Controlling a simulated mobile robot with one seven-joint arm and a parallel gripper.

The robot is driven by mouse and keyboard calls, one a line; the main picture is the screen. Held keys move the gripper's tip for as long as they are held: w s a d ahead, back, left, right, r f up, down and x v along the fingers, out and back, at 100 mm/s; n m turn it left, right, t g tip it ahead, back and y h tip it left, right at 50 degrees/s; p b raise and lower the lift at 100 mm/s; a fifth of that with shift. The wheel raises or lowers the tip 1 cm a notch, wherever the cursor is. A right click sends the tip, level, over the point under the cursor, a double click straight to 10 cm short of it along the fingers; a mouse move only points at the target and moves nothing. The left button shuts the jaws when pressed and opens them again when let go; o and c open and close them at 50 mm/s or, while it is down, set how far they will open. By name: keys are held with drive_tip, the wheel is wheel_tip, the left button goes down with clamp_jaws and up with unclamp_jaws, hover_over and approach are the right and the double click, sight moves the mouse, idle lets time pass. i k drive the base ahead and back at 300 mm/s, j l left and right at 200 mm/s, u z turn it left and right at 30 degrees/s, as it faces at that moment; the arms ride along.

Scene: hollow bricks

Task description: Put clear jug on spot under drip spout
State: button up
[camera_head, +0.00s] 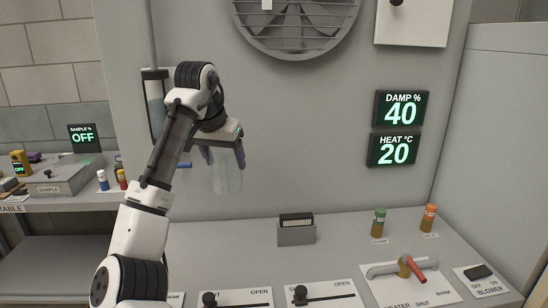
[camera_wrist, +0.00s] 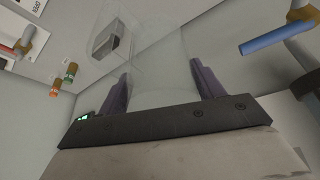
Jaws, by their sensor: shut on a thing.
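The clear jug (camera_head: 228,176) hangs upright in my gripper (camera_head: 224,155), in front of the grey wall and above the counter. My gripper is shut on it, with a dark finger on either side. In the wrist view the see-through jug (camera_wrist: 160,65) shows between the two purple fingers of my gripper (camera_wrist: 160,85). A blue handle (camera_head: 184,164) shows behind my arm, left of the jug; it also shows in the wrist view (camera_wrist: 272,38). Above it a clear tube (camera_head: 155,98) runs down the wall. The drip spout's tip and the spot under it cannot be made out.
A grey block with a black top (camera_head: 297,229) stands on the counter. Green-capped (camera_head: 379,223) and orange-capped (camera_head: 429,217) bottles stand at right. Sliders (camera_head: 322,295) and a red-handled tap (camera_head: 412,268) line the front. A side shelf (camera_head: 75,203) is at left.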

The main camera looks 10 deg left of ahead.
sight(168, 251)
drive_tip(key=k+j+z, duration=0.1)
drive_tip(key=z, duration=0.25)
drive_tip(key=j+z, duration=0.15)
drive_tip(key=z, duration=0.25)
drive_tip(key=k+z, duration=0.2)
drive_tip(key=z, duration=0.15)
